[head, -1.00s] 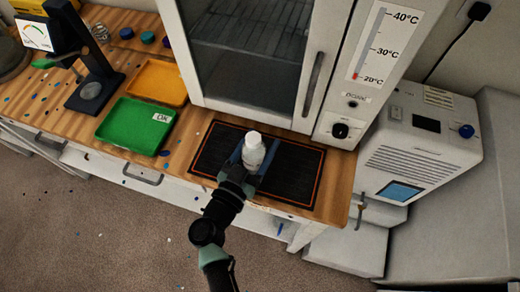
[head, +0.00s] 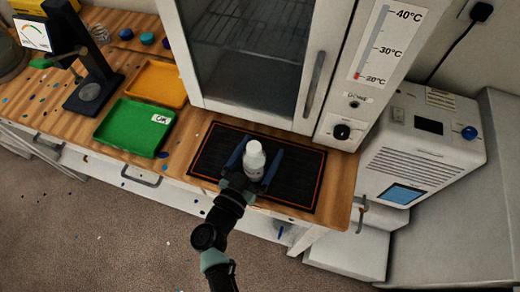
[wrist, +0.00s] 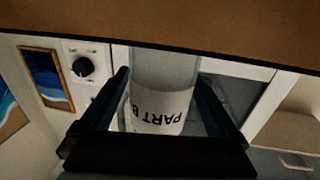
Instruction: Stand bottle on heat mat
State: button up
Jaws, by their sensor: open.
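A white bottle (head: 253,161) stands upright on the black heat mat (head: 300,182) with an orange border line, left of the mat's middle. Its label reads "PART B" in the wrist view (wrist: 160,110). My gripper (head: 256,162) is at the mat, with its blue fingers open on either side of the bottle. In the wrist view the fingers (wrist: 165,110) show a gap beside the bottle on each side. The bottle's base is hidden behind my gripper in the head view.
An oven with a glass door (head: 250,60) stands right behind the mat. A green tray (head: 132,127) and an orange tray (head: 158,82) lie to the left. A white machine (head: 420,150) stands at the right. The mat's right half is clear.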

jog(key=shift+s+a+r, duration=0.1)
jog(key=shift+s, duration=0.1)
jog(key=v, duration=1.2)
jog(key=w+a+r+n+t+y, duration=0.1)
jog(key=w+a+r+t+y, duration=0.2)
jog(key=r, duration=0.9)
jog(key=w+a+r+n+t+y, duration=0.15)
jog(key=w+r+t, duration=0.3)
jog(key=r, duration=0.75)
jog(key=w+a+r+t+y, duration=0.1)
jog(key=w+r+t+y, duration=0.3)
jog(key=r, duration=0.7)
notch_tip(320, 180, up, 18)
jog(key=s+d+n+y, duration=0.3)
jog(key=n+y, duration=0.4)
jog(key=n, duration=0.1)
jog(key=s+d+r+m+h, duration=0.5)
jog(key=d+r+h, duration=0.2)
jog(key=d+r, duration=0.1)
jog(key=shift+w+b, duration=0.1)
jog(key=shift+b, duration=0.2)
